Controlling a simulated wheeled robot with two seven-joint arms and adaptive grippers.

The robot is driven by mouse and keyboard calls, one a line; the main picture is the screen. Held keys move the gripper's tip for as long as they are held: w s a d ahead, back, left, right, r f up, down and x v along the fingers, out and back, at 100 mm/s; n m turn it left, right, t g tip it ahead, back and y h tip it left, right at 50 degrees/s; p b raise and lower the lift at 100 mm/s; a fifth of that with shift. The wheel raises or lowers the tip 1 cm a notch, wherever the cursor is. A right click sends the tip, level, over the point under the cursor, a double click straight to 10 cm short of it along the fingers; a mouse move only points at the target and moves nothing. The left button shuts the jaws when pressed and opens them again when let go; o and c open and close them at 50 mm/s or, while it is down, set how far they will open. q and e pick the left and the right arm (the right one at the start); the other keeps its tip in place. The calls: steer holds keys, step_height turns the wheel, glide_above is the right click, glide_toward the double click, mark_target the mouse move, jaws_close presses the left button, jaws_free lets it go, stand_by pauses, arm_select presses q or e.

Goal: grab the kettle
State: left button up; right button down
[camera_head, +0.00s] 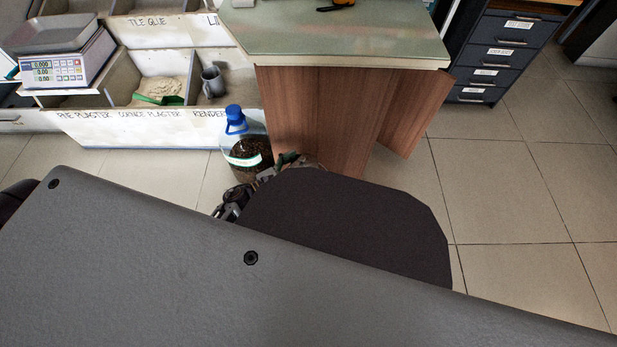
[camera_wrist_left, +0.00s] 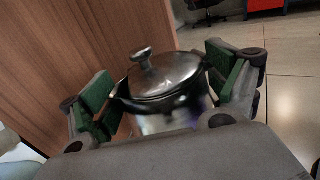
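A shiny metal lidded vessel with a knob on top, which I take as the kettle (camera_wrist_left: 165,78), shows in the left wrist view. It is between the two fingers of my left gripper (camera_wrist_left: 165,90). The green-padded fingers stand wide apart, one on each side. The vessel's rim comes close to both pads; whether it touches them I cannot tell. Its lower part is blurred. In the head view my left gripper (camera_head: 262,184) shows only partly at the foot of the wooden counter, and my own arm covers the vessel. My right gripper is not in view.
A clear bottle with a blue cap (camera_head: 243,150) stands on the floor just beside the left gripper. The wooden counter (camera_head: 325,110) rises right behind. White plaster bins (camera_head: 150,130) are at left, dark drawers (camera_head: 490,70) at back right. The tiled floor at right is clear.

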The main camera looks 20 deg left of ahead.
arm_select(q)
steer(key=c, duration=1.1)
steer(key=shift+c, duration=0.2)
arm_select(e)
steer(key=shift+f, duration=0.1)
arm_select(q)
steer(key=shift+r, duration=0.4)
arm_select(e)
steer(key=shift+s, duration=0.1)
